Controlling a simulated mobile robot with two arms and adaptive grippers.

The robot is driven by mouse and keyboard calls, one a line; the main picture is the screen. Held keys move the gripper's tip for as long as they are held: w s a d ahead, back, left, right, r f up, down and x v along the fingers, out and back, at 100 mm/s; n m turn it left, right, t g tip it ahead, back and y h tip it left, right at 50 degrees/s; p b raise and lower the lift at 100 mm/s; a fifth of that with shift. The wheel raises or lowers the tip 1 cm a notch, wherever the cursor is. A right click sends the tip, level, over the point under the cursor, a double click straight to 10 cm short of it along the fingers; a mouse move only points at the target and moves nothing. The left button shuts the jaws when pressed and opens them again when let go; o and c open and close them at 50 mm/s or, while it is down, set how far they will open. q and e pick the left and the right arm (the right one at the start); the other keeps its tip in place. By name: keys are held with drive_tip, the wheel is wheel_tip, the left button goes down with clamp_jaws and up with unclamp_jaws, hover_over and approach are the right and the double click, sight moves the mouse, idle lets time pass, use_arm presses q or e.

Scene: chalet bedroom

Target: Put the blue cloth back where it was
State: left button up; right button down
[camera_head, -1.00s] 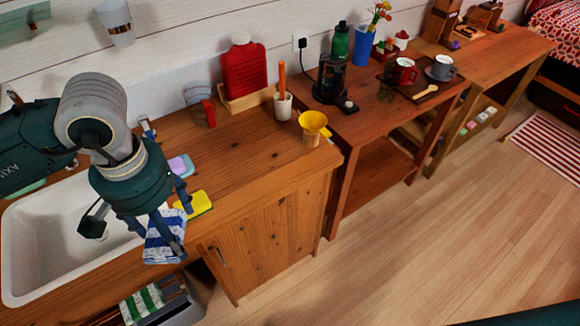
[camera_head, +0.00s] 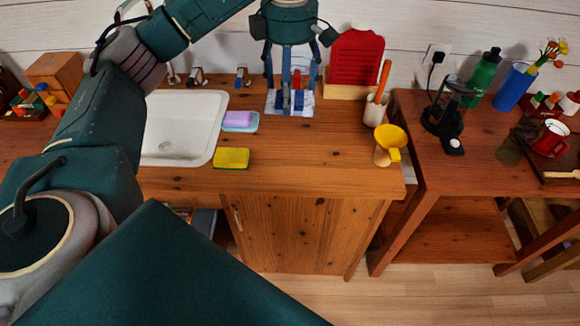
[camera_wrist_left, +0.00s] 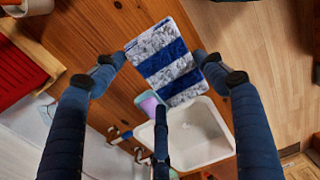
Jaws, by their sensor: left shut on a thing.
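The blue cloth (camera_wrist_left: 165,60), striped blue and grey-white, hangs flat in front of the fingers in the left wrist view. It also shows in the head view (camera_head: 279,106), partly hidden by the fingers. My left gripper (camera_head: 290,90) points down over the back of the wooden counter (camera_head: 320,165), right of the sink (camera_head: 184,114), and is shut on the cloth. Whether the cloth touches the counter cannot be told. My right gripper is not in view.
A yellow sponge (camera_head: 231,158) lies at the counter's front, and a purple soap (camera_head: 237,118) lies beside the sink. The middle counter is clear.

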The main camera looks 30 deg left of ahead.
use_arm(q)
drive_tip(key=shift+w+a+f+n, duration=0.1)
drive_tip(key=shift+a+f+n, duration=0.05)
drive_tip(key=shift+f+n, duration=0.15)
drive_tip(key=p, duration=0.3)
hover_over(290, 160)
wheel_tip(290, 160, down, 14)
drive_tip(key=shift+f, duration=0.2)
wheel_tip(290, 160, down, 4)
drive_tip(key=shift+r, duration=0.1)
drive_tip(key=shift+a+f, duration=0.1)
drive_tip(key=shift+f, duration=0.5)
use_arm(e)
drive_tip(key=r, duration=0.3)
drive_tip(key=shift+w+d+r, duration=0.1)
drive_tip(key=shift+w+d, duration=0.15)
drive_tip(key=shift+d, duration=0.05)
use_arm(q)
drive_tip(key=o, duration=0.6)
drive_tip(key=shift+f, duration=0.15)
drive_tip(key=o, duration=0.4)
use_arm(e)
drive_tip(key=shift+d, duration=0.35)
